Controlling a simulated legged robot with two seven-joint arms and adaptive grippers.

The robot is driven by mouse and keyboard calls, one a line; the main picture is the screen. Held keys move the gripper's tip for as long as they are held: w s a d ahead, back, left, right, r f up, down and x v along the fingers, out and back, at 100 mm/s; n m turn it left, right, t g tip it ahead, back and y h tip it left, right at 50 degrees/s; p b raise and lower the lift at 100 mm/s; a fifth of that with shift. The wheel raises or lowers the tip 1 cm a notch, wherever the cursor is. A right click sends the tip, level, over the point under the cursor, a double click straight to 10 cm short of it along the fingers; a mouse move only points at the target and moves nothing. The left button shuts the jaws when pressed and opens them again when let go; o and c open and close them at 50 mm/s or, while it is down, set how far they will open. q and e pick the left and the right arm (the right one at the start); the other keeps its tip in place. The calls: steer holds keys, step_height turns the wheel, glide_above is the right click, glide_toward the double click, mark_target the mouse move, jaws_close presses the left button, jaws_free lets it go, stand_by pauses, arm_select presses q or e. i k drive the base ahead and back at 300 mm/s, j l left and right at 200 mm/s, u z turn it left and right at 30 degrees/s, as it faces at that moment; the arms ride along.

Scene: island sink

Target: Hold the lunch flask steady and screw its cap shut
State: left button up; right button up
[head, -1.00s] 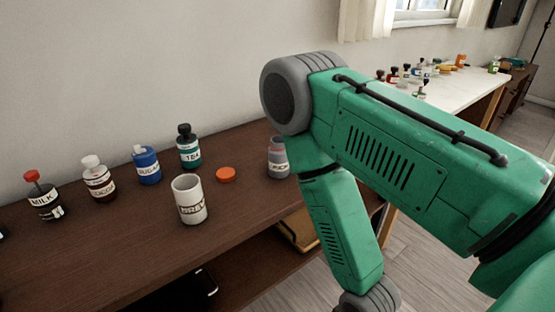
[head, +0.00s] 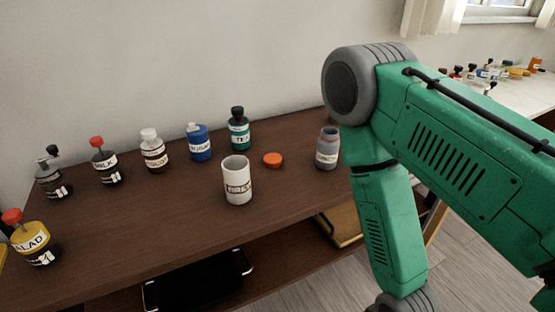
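The grey lunch flask (head: 327,150) stands upright and open on the brown table, close beside my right arm. It has a white label and a reddish neck. An orange cap (head: 272,160) lies flat on the table to the left of the flask, apart from it. My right arm crosses the right half of the head view, and its gripper is below the picture's edge. My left arm and gripper do not show.
A white labelled cup (head: 237,181) stands in front of the cap. Several labelled bottles, among them a blue one (head: 199,143) and a green one (head: 239,130), line the back and left. A dark tray (head: 200,283) lies on the lower shelf.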

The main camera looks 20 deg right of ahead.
mark_target(328, 141)
steer(key=l+u, duration=0.55)
steer(key=u, duration=0.15)
steer(key=l+u, duration=0.35)
steer(key=k+l, duration=0.1)
steer(key=l, duration=0.25)
steer(key=k+l+u, duration=0.1)
steer(key=l, duration=0.25)
steer(key=k+l, duration=0.15)
steer(key=l, duration=0.15)
steer(key=k+l+u, duration=0.15)
steer(key=l, duration=0.2)
steer(key=i, duration=0.05)
